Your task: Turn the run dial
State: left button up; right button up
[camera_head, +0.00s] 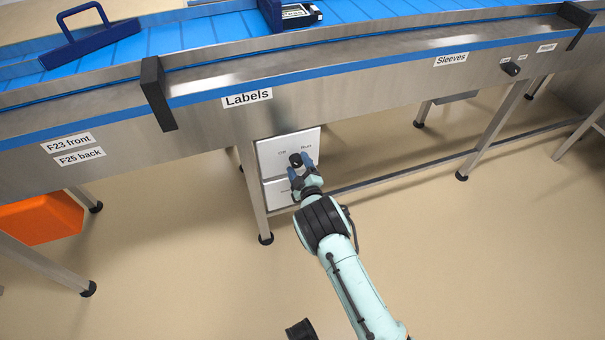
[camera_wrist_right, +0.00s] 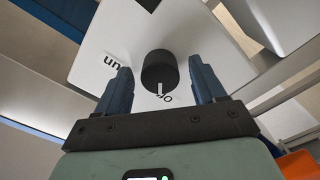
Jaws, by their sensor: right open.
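The run dial is a round black knob (camera_head: 295,159) on a white control box (camera_head: 268,160) below the "Labels" sign. The words "Off" and "Run" are printed beside it. In the right wrist view the dial (camera_wrist_right: 159,70) shows a white mark on the side toward "Off". My right gripper (camera_head: 301,168) is open at the box, with its blue fingers on either side of the dial. In the wrist view, gaps show between the dial and both fingers; how deep they reach around it is hard to tell.
The steel conveyor side (camera_head: 350,78) runs above the box, close over my right gripper. A table leg (camera_head: 253,195) stands just left of the box. Another small black knob (camera_head: 510,68) sits farther right. An orange bin (camera_head: 40,218) is at left. The floor in front is clear.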

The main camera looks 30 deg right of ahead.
pick_arm(q)
jog(key=shift+g+h, duration=0.4)
jog(key=shift+g, duration=0.1)
jog(key=s+d+r+p, duration=0.2)
jog(key=s+r+p, duration=0.1)
jog(key=shift+s+d+r, duration=0.15)
jog(key=shift+s+r, duration=0.1)
jog(key=shift+r, duration=0.05)
pick_arm(e)
jog(key=v, duration=1.3)
